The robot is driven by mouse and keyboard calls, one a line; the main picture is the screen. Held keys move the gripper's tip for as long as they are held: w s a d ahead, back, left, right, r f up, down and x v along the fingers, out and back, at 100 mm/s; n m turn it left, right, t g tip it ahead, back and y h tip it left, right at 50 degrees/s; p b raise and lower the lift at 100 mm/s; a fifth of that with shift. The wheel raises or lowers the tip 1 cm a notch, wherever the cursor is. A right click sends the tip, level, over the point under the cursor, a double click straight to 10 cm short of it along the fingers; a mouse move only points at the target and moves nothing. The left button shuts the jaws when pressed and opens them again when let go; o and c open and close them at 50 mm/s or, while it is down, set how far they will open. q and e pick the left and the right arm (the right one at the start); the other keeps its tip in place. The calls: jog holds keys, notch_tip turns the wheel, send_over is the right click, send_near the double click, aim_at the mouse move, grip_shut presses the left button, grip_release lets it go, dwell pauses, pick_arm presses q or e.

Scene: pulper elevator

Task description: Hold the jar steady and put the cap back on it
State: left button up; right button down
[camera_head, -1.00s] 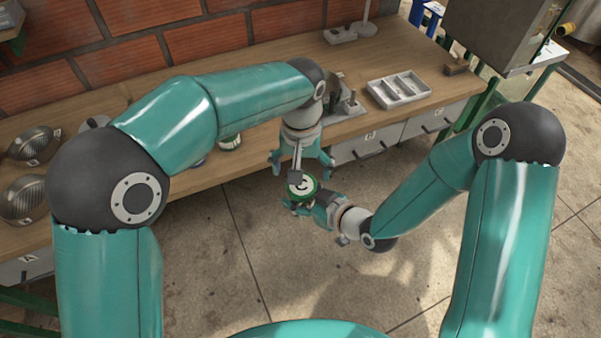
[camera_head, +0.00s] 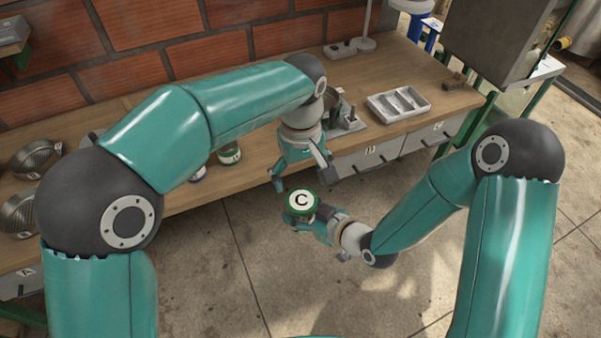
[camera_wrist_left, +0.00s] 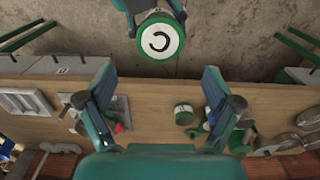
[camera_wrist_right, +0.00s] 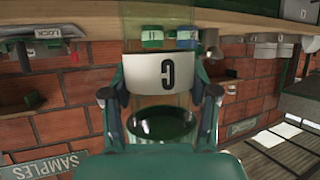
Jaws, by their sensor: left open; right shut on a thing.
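The glass jar (camera_wrist_right: 165,75) with a white C label is between the fingers of my right gripper (camera_head: 300,216), which is shut on it and holds it in the air before the bench. The green cap (camera_head: 301,200) with a white C disc is on top of the jar and looks level; I cannot tell how tightly it sits. The cap also shows at the top of the left wrist view (camera_wrist_left: 160,42). My left gripper (camera_head: 304,178) is open and empty, just behind the cap and apart from it, its fingers spread wide in the left wrist view (camera_wrist_left: 158,75).
The wooden bench (camera_head: 245,180) stands behind, against a brick wall. On it are a green-marked jar (camera_head: 229,154), a blue-marked jar (camera_head: 197,173), a grey tray (camera_head: 398,103), a metal fixture (camera_head: 345,115) and wire-mesh domes (camera_head: 35,158). The floor before the bench is clear.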

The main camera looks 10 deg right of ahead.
aim_at(302, 200)
pick_arm(q)
jog(key=shift+f, duration=4.05)
jog(key=shift+c, duration=0.3)
jog(key=c, duration=1.1)
jog(key=m, duration=0.6)
jog(key=shift+m, duration=0.3)
jog(key=shift+c, duration=0.2)
jog(key=o, duration=1.3)
